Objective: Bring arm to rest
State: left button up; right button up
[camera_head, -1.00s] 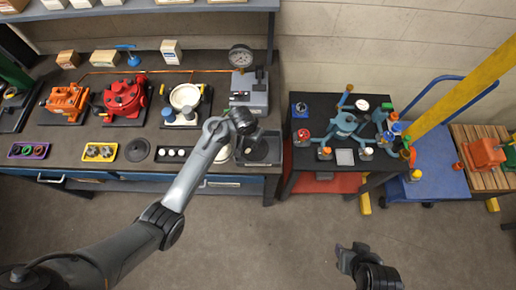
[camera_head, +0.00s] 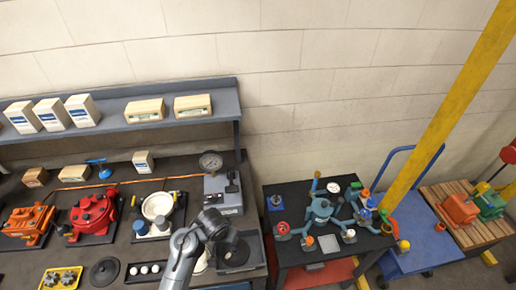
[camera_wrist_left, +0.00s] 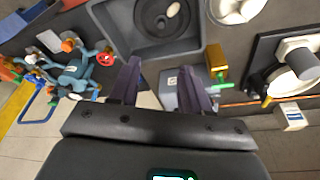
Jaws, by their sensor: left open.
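In the left wrist view the two fingers of my left gripper (camera_wrist_left: 160,82) are apart with nothing held. Behind the gap between them shows the grey gauge unit (camera_wrist_left: 168,95). The bin (camera_wrist_left: 110,22) is at the top of that view, with a dark round part (camera_wrist_left: 158,14) inside. My right gripper is in neither current view.
The gauge unit (camera_head: 223,195) stands behind the bin. Left are a white-topped motor (camera_head: 158,208), a red motor (camera_head: 92,215) and an orange motor (camera_head: 27,225). A shelf (camera_head: 110,125) holds boxes. A dark table (camera_head: 285,253) with a blue-green assembly (camera_head: 320,210) stands right, beside a blue cart (camera_head: 425,240).

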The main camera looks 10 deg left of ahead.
pick_arm(q)
jog(key=s+a+f+g+p, duration=0.1)
jog(key=s+f, duration=0.3)
jog(key=s, duration=0.6)
jog(key=s+a+f+g+p, duration=0.2)
jog(key=s+f, duration=0.3)
jog(key=s, duration=0.6)
jog(key=s+r+t, duration=0.1)
jog(key=s+r, duration=0.7)
notch_tip(320, 180, up, 9)
jog(key=w+a+t, duration=0.1)
jog(key=w+t, duration=0.1)
jog(key=shift+a+t+p, duration=0.15)
jog(key=shift+t+p, duration=0.15)
jog(key=shift+p, duration=0.1)
